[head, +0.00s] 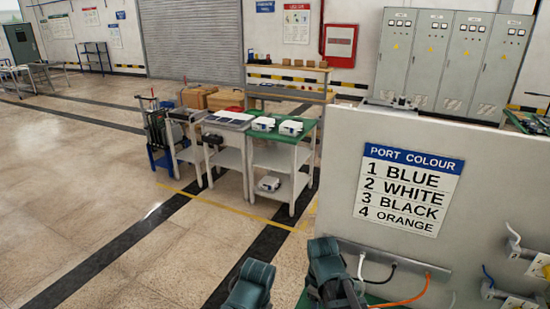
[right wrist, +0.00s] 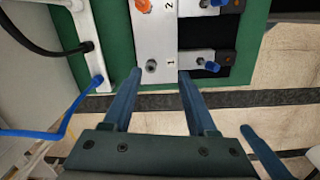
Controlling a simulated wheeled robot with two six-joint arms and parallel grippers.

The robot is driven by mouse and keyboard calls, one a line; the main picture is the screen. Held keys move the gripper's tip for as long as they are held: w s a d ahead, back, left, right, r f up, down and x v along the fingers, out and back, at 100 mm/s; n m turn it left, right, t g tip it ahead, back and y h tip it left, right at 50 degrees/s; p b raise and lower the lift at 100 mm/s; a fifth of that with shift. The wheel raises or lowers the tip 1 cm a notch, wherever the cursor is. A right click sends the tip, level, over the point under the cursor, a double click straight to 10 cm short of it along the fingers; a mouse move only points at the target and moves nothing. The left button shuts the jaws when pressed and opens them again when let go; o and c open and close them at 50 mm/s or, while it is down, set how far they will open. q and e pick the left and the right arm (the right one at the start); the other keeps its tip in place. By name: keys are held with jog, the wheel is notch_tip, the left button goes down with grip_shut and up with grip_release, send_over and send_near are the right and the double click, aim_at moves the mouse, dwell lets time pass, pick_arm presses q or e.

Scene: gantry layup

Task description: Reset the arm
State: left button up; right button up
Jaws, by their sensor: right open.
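The tips are beside the lower end of a grey plate (right wrist: 148,40), near a round port marked 1. A blue-tipped connector (right wrist: 210,67) sits to the right of that port. In the head view, dark teal links of my arms show at the bottom edge. My left gripper cannot be made out. A further blue bar shows at the lower right of the right wrist view; I cannot tell what it belongs to.
A white panel with a PORT COLOUR sign (head: 408,190) stands at the right. Blue (right wrist: 68,125), black and orange (head: 410,293) cables hang nearby. A green-topped trolley (head: 303,140) with white boxes stands behind.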

jog(key=s+a+f+m+b, duration=0.1)
jog(key=s+a+f+m, duration=0.1)
jog(key=s+a+m, duration=0.4)
jog(key=shift+s+a+m, duration=0.35)
jog(key=shift+s+m, duration=0.1)
jog(key=shift+m, duration=0.15)
